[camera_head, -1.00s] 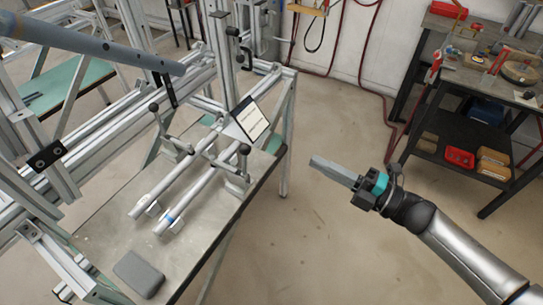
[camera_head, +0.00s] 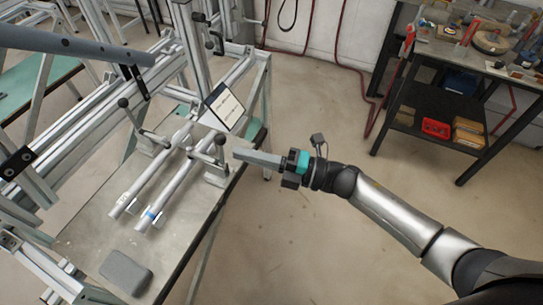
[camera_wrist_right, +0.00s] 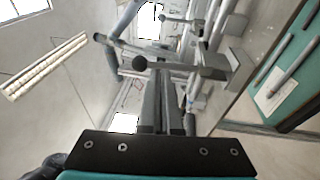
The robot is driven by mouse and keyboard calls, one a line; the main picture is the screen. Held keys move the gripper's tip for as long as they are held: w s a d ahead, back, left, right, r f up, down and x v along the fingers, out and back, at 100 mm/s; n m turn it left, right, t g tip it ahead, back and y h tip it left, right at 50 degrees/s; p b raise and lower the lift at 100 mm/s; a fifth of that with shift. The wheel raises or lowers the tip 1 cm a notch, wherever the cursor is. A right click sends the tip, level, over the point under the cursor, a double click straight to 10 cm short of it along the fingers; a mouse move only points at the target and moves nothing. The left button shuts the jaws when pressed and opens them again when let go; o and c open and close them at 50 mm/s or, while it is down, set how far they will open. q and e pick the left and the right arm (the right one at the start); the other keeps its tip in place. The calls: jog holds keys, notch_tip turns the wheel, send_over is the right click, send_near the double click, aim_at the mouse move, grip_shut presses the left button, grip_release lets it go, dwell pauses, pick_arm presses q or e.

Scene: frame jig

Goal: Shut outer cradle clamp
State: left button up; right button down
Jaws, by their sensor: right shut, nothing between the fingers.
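Two pale tubes lie side by side in cradles on the grey bench (camera_head: 85,235). The outer cradle clamp (camera_head: 216,160) is at the far end of the right-hand tube (camera_head: 172,197). Its lever, with a black ball knob, also shows in the right wrist view (camera_wrist_right: 185,70), reaching across just beyond my fingertips. A second clamp (camera_head: 140,128) with a black knob stands over the left tube (camera_head: 140,185). My right gripper (camera_head: 238,154) is shut and empty, just right of the outer clamp; its fingers show in the wrist view (camera_wrist_right: 165,75). Contact with the lever cannot be told. My left gripper is not in view.
A tilted white sign (camera_head: 225,105) stands behind the clamps. A grey block (camera_head: 126,271) lies on the bench's near end. Aluminium framing and a dark tube (camera_head: 70,43) fill the left. A dark workbench (camera_head: 455,75) stands at the back right. The floor between is clear.

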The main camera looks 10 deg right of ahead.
jog(key=shift+x, duration=0.9)
